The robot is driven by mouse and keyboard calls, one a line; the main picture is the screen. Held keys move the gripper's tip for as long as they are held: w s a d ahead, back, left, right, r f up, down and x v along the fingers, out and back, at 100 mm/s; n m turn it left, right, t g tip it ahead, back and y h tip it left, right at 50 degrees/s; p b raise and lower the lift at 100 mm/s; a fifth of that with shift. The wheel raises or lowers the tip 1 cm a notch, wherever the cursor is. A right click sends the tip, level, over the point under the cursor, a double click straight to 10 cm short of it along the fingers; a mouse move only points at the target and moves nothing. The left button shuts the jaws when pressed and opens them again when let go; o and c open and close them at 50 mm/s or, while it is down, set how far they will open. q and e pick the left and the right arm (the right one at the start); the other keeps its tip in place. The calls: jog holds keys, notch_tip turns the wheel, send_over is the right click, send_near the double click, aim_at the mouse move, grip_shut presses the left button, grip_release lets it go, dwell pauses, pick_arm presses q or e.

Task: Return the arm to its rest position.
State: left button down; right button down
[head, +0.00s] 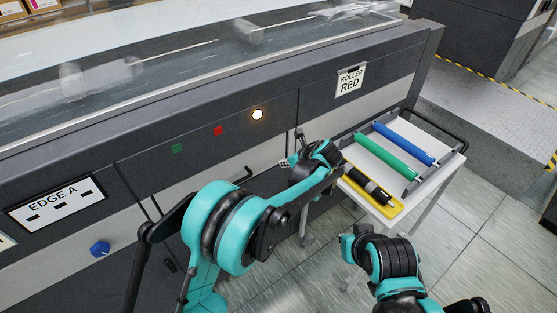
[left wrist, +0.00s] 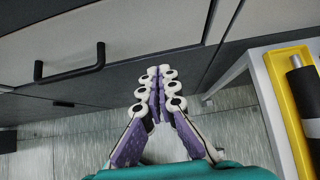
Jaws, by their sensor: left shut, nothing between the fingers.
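My left arm reaches in from the lower left of the head view, bent in front of the grey machine. My left gripper (head: 288,162) is small there, near the machine's front and left of the cart. In the left wrist view its pale, purple-padded fingers (left wrist: 160,85) meet at the tips, shut and empty. They point towards the machine's front, with a dark handle (left wrist: 70,64) to the left. My right arm (head: 385,262) shows at the lower right of the head view, and its gripper does not show.
A white cart (head: 360,158) carries a blue roller (head: 404,144), a green roller (head: 388,157) and a black roller (head: 368,184) in a yellow tray (head: 396,212). The machine (head: 250,165) has a lit lamp (head: 257,114) and a blue knob (head: 100,248). Tiled floor shows between machine and cart.

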pick_arm(q)
jog(key=s+a+r+n+g+h, duration=0.1)
jog(key=s+a+r+n+h, duration=0.1)
jog(key=s+a+r+n, duration=1.2)
jog(key=s+a+f+n+h, duration=0.1)
jog(key=s+a+f+n, duration=0.1)
jog(key=s+a+n, duration=0.2)
jog(key=s+a+f+n+h, duration=0.2)
jog(key=s+a+f+n, duration=0.1)
jog(key=s+n, duration=0.8)
jog(key=shift+s+a+f+t+p, duration=0.35)
jog(key=shift+s+a, duration=0.3)
jog(key=shift+s, duration=1.55)
